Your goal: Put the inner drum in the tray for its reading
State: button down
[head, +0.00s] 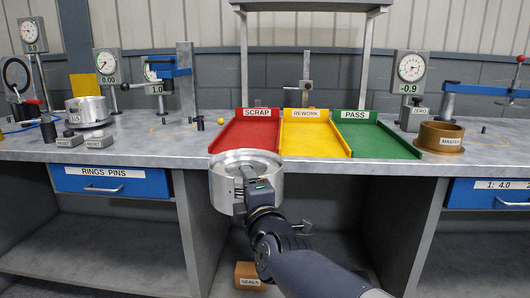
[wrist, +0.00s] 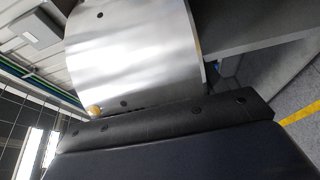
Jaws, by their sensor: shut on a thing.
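A silver metal drum (head: 228,193), open at the top, is held in front of the bench edge, below the red tray. My gripper (head: 255,181) is shut on it, with the jaws at its near side and inside its rim. In the wrist view the drum's curved wall (wrist: 135,55) rises against my dark gripper (wrist: 165,125). Three sorting trays lie side by side on the bench: red SCRAP (head: 235,137), yellow REWORK (head: 313,137) and green PASS (head: 377,141). Which drum surface is the inner one cannot be told.
Left are dial gauges, one reading 0.00 (head: 107,66), and another silver ring part (head: 90,108). At right stand a gauge reading -0.9 (head: 410,72) and a brass MASTER ring (head: 440,136). A SEALS box (head: 248,275) is below.

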jog(key=w+d+f+m+h, duration=0.1)
jog(key=d+f+m+h, duration=0.1)
jog(key=d+f+h, duration=0.5)
jog(key=w+d+f+m, duration=0.1)
jog(key=d+f+m, duration=0.3)
jog(key=f, duration=0.7)
jog(key=w+d+f+m+h, duration=0.1)
jog(key=d+f+h, duration=0.3)
jog(key=d+f, duration=0.4)
notch_tip(320, 180, up, 30)
jog(key=p, duration=3.2)
jog(key=shift+s, duration=0.15)
